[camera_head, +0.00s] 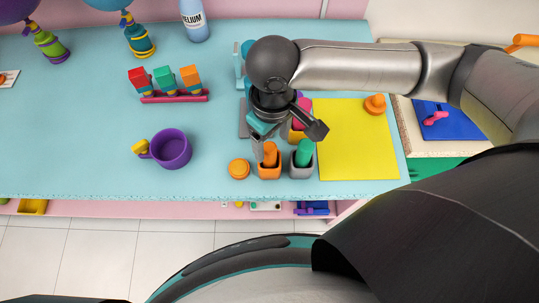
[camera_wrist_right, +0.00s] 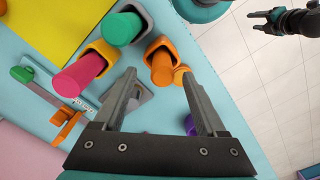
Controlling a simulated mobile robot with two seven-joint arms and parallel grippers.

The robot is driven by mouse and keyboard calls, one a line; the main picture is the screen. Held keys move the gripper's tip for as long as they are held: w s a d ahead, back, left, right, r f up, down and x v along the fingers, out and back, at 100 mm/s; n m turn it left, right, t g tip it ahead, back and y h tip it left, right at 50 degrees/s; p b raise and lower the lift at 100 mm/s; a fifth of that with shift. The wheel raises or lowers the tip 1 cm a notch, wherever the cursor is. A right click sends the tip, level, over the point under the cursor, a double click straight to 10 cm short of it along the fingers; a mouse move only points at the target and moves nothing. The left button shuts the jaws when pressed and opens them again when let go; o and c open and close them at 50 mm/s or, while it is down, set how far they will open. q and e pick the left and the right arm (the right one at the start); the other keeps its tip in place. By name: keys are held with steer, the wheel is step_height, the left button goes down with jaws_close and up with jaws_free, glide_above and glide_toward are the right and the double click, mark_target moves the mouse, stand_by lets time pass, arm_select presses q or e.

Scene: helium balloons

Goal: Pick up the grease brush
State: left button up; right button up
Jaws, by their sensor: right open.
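Handled tools stand in small square cups; their tips are hidden, so I cannot tell which is the grease brush. An orange handle (camera_head: 270,152) stands in an orange cup (camera_head: 269,172). A teal handle (camera_head: 304,151) stands in a grey cup (camera_head: 301,170) to its right. My left gripper (camera_wrist_right: 265,22) shows small and open, away over the floor.
An orange round piece (camera_head: 238,168) lies left of the cups. A purple mug (camera_head: 171,149) stands further left. A yellow sheet (camera_head: 355,145) lies to the right with an orange knob (camera_head: 375,104). A pink rack (camera_head: 174,96) holds coloured blocks. The table's front edge is close to the cups.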

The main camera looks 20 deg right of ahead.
mark_target(269, 147)
steer(key=f, duration=0.4)
steer(key=shift+a+f+b, duration=0.25)
steer(key=shift+f+b, duration=0.1)
jaws_close()
